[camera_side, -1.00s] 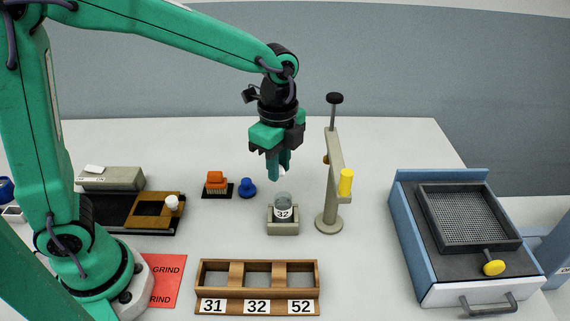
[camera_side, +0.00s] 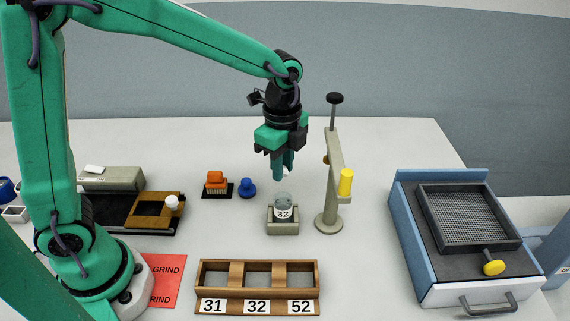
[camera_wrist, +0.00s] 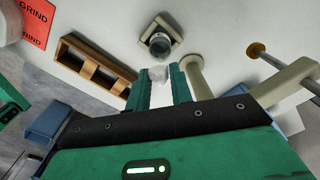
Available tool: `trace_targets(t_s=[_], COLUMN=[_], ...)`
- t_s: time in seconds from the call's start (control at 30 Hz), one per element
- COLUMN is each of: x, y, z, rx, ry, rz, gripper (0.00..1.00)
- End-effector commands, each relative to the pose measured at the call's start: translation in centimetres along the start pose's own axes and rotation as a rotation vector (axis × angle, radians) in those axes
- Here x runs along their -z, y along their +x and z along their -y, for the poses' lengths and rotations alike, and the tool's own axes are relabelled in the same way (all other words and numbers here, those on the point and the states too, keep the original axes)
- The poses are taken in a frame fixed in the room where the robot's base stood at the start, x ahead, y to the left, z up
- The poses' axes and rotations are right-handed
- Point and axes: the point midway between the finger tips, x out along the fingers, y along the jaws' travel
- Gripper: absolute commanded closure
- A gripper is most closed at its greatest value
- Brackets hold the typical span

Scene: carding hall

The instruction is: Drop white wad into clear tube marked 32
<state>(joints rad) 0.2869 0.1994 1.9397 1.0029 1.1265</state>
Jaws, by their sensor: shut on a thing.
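The clear tube marked 32 (camera_side: 283,207) stands upright in a small square holder (camera_side: 283,228). In the wrist view the tube's round opening (camera_wrist: 160,42) shows just beyond my fingertips. My gripper (camera_side: 283,177) is shut on the white wad, a little above the tube and close to its mouth. The white wad (camera_wrist: 160,72) shows between the fingertips in the wrist view. In the side view the fingers hide most of it.
A stand with a yellow handle (camera_side: 345,182) rises just right of the tube. A wooden rack (camera_side: 211,288) labelled 31, 32 and 52 lies in front. A blue stamp (camera_side: 248,188) and an orange brush (camera_side: 215,181) sit behind left. A mesh-topped drawer unit (camera_side: 425,270) is right.

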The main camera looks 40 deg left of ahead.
Motion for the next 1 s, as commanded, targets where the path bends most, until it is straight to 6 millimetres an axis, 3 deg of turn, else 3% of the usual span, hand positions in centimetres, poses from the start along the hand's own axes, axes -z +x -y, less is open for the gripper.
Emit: trace_targets(t_s=[0.6, 1.0], x=[0.0, 0.0], y=[5.0, 5.8], z=[0.0, 0.0], rx=[-0.002, 0.001], ry=[0.000, 0.000], rz=[0.001, 0.000], gripper=[0.99, 0.99])
